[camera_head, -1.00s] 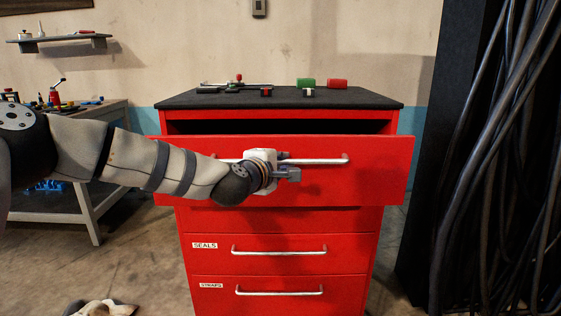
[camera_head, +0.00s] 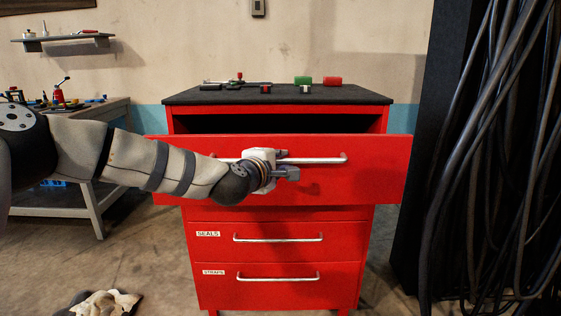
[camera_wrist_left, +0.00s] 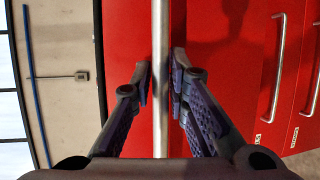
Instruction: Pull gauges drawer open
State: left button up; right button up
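A red cabinet (camera_head: 279,215) stands ahead with its top drawer (camera_head: 350,180) pulled out. A dark opening (camera_head: 230,124) shows between the drawer front and the cabinet body. The drawer's label is not visible, so I cannot read whether it says gauges. My left gripper (camera_head: 287,165) is at its silver bar handle (camera_head: 325,159). In the left wrist view my left gripper (camera_wrist_left: 161,78) has one finger on each side of the handle (camera_wrist_left: 160,35), close against it. My right gripper is not in view.
Lower drawers labelled SEALS (camera_head: 345,238) and STRAPS (camera_head: 340,285) are shut. A workbench (camera_head: 100,205) stands left, black cables (camera_head: 480,170) hang right, and a pale crumpled item (camera_head: 108,303) lies on the floor.

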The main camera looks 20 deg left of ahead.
pick_arm(q)
jog(key=v, duration=1.2)
jog(key=s+d+f+m+g, duration=0.2)
jog(key=s+f, duration=0.1)
jog(key=f, duration=0.4)
jog(key=s+d+f+m+g+h, duration=0.1)
jog(key=s+f+m+g, duration=0.1)
jog(key=s+f, duration=0.3)
jog(key=s+d+f+m+g, duration=0.2)
jog(key=f, duration=0.6)
jog(key=s+f+m+g+p, duration=0.2)
jog(key=s+f+m+g, duration=0.2)
jog(key=s+f, duration=0.75)
jog(key=s+a+f+m+g+y, duration=0.1)
jog(key=s+a+f+m+g, duration=0.1)
jog(key=s, duration=0.8)
jog(key=s+a+f+m+g+y, duration=0.1)
jog(key=s+a+m+g, duration=0.1)
jog(key=s, duration=0.8)
jog(key=s+a+f+m+g+y, duration=0.1)
jog(key=s+a+f+m+g, duration=0.1)
jog(key=s, duration=0.8)
jog(key=shift+a+f+m+g+p, duration=0.4)
jog(key=shift+a+m+g, duration=0.2)
jog(key=shift+a+g, duration=0.45)
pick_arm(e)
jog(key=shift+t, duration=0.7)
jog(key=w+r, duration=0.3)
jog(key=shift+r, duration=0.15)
